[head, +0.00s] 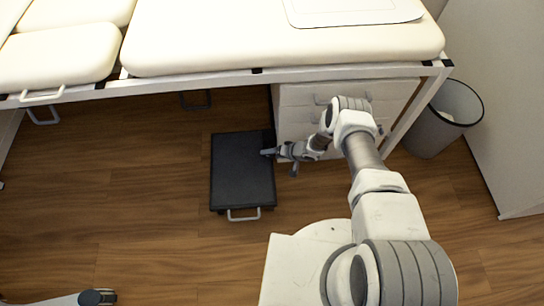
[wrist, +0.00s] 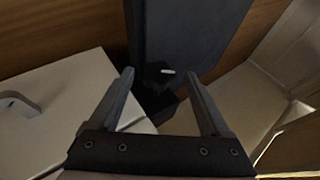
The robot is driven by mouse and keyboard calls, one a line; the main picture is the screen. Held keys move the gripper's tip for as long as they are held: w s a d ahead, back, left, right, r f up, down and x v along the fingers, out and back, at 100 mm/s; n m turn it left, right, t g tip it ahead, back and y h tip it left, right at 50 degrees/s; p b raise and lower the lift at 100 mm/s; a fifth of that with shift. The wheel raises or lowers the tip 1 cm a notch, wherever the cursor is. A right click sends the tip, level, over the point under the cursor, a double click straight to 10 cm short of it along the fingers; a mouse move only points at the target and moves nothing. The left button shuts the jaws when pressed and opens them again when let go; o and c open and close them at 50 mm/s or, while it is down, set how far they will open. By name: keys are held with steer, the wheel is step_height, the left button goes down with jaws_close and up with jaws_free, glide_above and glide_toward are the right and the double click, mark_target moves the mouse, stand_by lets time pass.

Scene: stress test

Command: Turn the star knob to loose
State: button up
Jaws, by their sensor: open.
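A small black knob-like part (wrist: 156,76) with a short white mark shows in the wrist view, against the end of a dark slate-grey panel (wrist: 190,32). I take it for the star knob; its star shape is too dark to make out. My gripper (wrist: 159,73) is open, with one finger on each side of the knob in the picture. I cannot tell whether either finger touches it. In the head view my gripper (head: 267,152) is at the right edge of the dark panel (head: 228,172), below the couch. The knob cannot be made out there.
A white drawer cabinet (head: 298,98) stands close behind my arm, under the padded couch (head: 280,40). A grey bin (head: 428,135) stands to the right by the wall. A grey handle (head: 244,214) is at the panel's near end. Wooden floor (head: 140,190) is clear to the left.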

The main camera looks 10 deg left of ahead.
steer(key=shift+a+f, duration=0.25)
steer(key=shift+f, duration=0.05)
steer(key=shift+w, duration=0.1)
jaws_close()
